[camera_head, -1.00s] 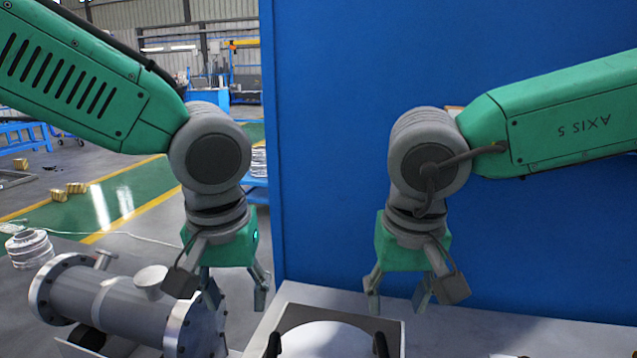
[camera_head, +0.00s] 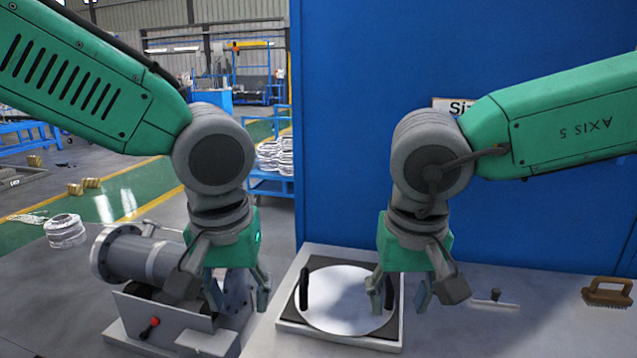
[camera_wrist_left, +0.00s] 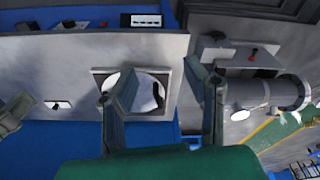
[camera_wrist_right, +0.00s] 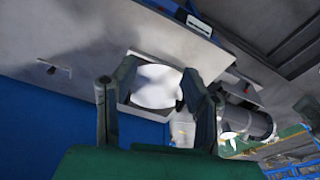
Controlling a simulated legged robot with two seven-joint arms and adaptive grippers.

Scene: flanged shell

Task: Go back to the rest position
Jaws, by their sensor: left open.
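The grey flanged shell (camera_head: 150,258) lies on a stand at the left of the head view, partly behind my left gripper. It also shows at the right of the left wrist view (camera_wrist_left: 262,94). My left gripper (camera_head: 240,302) is open and empty, fingers pointing down, in front of the shell's right flange. My right gripper (camera_head: 400,300) is open and empty, hanging over the right side of the white round plate (camera_head: 345,300). The plate lies in a square tray (camera_head: 345,343) and has black handles; the right one is partly hidden by my right gripper.
A wooden-handled brush (camera_head: 607,292) and a small dark-knobbed tool (camera_head: 495,298) lie on the table at the right. A blue panel (camera_head: 370,120) stands behind the table. A stand with a red knob (camera_head: 150,328) is at the lower left.

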